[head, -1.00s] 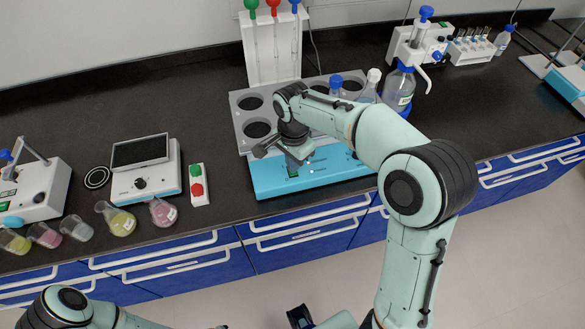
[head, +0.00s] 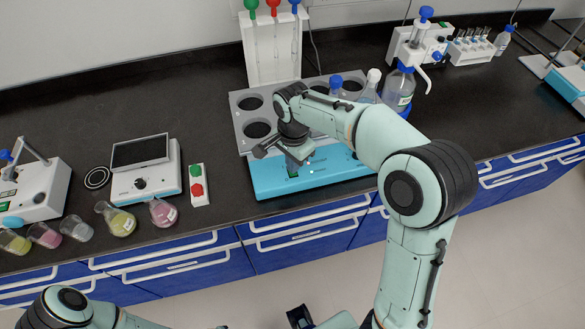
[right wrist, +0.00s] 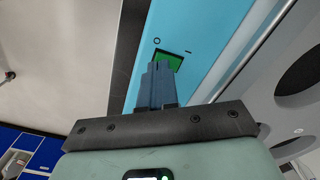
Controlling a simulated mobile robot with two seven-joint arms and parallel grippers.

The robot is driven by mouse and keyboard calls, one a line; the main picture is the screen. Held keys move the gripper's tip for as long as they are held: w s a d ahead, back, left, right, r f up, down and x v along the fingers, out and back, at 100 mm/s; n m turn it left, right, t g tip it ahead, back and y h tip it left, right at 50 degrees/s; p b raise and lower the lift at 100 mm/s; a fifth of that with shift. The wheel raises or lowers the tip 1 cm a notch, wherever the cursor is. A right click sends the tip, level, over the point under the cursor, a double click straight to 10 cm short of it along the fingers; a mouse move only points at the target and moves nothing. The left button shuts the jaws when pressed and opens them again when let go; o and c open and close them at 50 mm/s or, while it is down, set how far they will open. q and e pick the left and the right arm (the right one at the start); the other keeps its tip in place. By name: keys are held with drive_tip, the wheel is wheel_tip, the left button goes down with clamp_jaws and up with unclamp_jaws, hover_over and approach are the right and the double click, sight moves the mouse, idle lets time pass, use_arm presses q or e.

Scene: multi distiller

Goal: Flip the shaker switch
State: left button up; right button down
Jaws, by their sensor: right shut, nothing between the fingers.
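The shaker (head: 262,184) is the wide unit with a bright blue front and a grey top with round dark wells. A small green rectangle with a dark edge (right wrist: 172,61) is set in the blue face, with a circle mark and a short bar mark beside it. It looks like the switch, but I cannot tell its position. My right gripper (head: 297,165) is over the blue front, shut and empty. In the right wrist view its closed fingers (right wrist: 158,70) overlap the green rectangle's near edge; I cannot tell if they touch.
A red-and-green button box (head: 197,185) and a balance (head: 146,181) stand left of the shaker. Flasks (head: 120,219) line the bench's front edge. Bottles (head: 399,88) stand right of the shaker, behind my right arm. A rack with coloured tops (head: 272,50) stands behind.

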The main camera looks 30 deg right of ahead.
use_arm(q)
drive_tip(key=shift+s+f+b, duration=0.3)
drive_tip(key=shift+f+b, duration=0.25)
drive_tip(key=shift+f, duration=0.05)
use_arm(e)
drive_tip(key=shift+f, duration=0.95)
idle(0.4)
use_arm(q)
drive_tip(key=shift+r, duration=0.1)
use_arm(e)
drive_tip(key=shift+r+p, duration=1.15)
drive_tip(key=shift+r, duration=0.5)
drive_tip(key=shift+r+p, duration=1.15)
drive_tip(key=shift+r, duration=0.75)
use_arm(q)
drive_tip(key=w+r, duration=0.3)
drive_tip(key=r, duration=0.2)
drive_tip(key=shift+w+r, duration=0.2)
drive_tip(key=shift+s, duration=0.1)
drive_tip(key=shift+s, duration=0.1)
use_arm(e)
drive_tip(key=shift+f, duration=0.1)
